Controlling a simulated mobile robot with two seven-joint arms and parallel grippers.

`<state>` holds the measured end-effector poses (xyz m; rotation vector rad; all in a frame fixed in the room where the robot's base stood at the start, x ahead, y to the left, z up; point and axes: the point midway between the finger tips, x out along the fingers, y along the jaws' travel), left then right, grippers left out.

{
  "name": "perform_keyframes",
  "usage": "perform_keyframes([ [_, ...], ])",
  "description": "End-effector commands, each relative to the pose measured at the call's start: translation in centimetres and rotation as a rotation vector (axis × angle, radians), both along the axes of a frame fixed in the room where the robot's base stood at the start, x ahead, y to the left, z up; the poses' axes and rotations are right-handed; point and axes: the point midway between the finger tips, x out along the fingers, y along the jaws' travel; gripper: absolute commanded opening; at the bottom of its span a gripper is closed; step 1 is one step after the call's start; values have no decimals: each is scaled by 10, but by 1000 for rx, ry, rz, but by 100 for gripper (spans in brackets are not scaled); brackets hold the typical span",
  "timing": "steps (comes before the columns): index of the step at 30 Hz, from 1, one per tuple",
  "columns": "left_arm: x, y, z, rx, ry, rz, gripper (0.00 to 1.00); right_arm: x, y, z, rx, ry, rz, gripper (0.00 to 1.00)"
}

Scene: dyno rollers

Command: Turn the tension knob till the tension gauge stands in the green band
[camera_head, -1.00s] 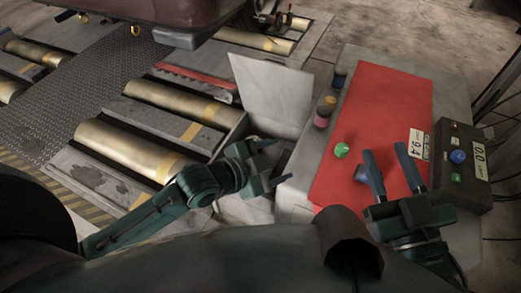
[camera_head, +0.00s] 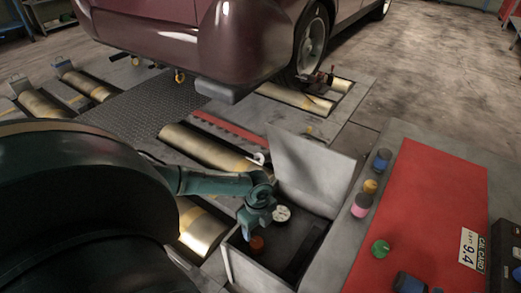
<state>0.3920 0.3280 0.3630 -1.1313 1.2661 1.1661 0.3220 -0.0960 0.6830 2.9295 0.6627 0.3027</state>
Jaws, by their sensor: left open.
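An open grey box (camera_head: 250,270) holds a round white-faced gauge (camera_head: 281,213) and an orange-red knob (camera_head: 257,244). The gauge's needle and green band are too small to read. My left gripper (camera_head: 257,230) is open and points down over the knob, very close to it; I cannot tell whether it touches. Its fingers partly cover the knob.
The box's raised lid (camera_head: 312,170) stands behind the gauge. To the right a bench with a red mat (camera_head: 430,200) bears several small coloured pieces and a card reading 9.4 (camera_head: 470,248). A maroon car (camera_head: 200,30) stands behind the rollers (camera_head: 205,148).

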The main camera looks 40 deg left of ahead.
Motion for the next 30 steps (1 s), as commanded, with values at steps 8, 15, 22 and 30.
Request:
perform_keyframes([
  [8, -2, -1, -67, -1, 0, 0, 64, 1, 5, -7, 84, -6, 34, 36],
  [15, -2, -1, -97, -1, -2, 0, 64, 4, 7, 2, 113, -60, 57, 36],
  [22, -2, -1, -103, -1, -3, 0, 64, 6, 7, 10, 114, -92, 62, 36],
  [30, -2, -1, -103, -1, -2, 0, 57, 6, 6, 11, 114, -92, 62, 36],
])
